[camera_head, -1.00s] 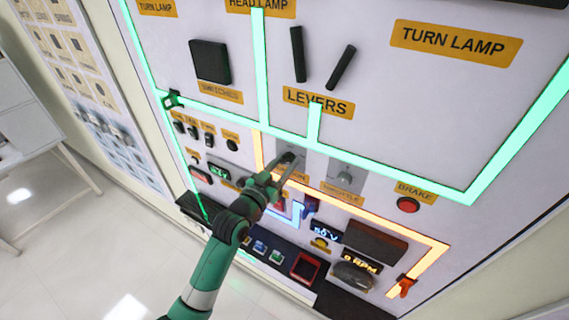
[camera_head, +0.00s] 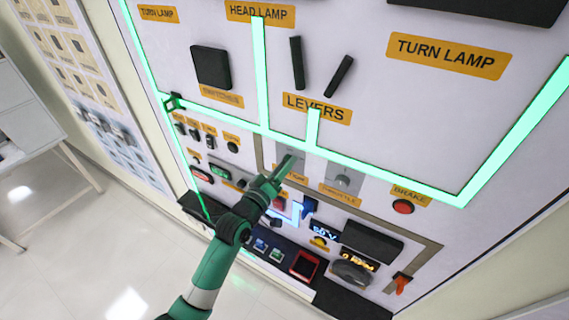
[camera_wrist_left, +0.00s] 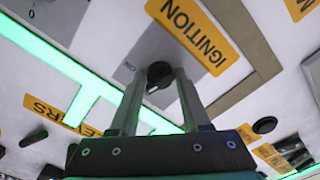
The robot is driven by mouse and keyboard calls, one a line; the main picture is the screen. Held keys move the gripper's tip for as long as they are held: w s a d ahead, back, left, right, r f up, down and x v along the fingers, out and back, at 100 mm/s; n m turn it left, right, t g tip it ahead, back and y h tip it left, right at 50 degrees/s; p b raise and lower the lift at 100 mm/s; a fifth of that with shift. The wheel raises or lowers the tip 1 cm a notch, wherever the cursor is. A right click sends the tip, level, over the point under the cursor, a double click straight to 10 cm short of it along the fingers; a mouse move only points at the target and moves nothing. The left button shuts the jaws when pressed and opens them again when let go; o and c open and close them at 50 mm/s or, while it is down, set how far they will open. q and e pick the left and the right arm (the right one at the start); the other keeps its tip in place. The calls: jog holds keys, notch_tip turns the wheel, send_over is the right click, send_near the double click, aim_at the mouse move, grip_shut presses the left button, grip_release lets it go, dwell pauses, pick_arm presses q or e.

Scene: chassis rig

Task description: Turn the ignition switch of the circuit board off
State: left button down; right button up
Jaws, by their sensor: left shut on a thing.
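The ignition switch is a dark round knob (camera_wrist_left: 158,80) on a grey plate, beside the yellow IGNITION label (camera_wrist_left: 193,32) in the wrist view. My left gripper (camera_wrist_left: 158,92) has one finger on each side of the knob and is shut on it. In the head view my left gripper (camera_head: 284,165) reaches up to the panel from below and largely hides the knob. The circuit track (camera_head: 425,239) running from the ignition area toward the lower right is grey and unlit. My right gripper is not in view.
Green lit tracks (camera_head: 390,177) run across the white board. The throttle knob (camera_head: 343,181) and red brake button (camera_head: 403,206) are to the right of the ignition. Two black levers (camera_head: 339,75) are above. Displays and a red-orange switch (camera_head: 401,282) are below.

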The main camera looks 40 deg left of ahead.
pick_arm(q)
jog(key=shift+r+n+p, duration=0.1)
jog(key=shift+n+p, duration=0.35)
jog(key=shift+n, duration=0.85)
jog(key=shift+c, duration=2.2)
grip_release()
jog(key=v, duration=1.1)
jog(key=shift+s, duration=0.3)
jog(key=shift+d, duration=0.2)
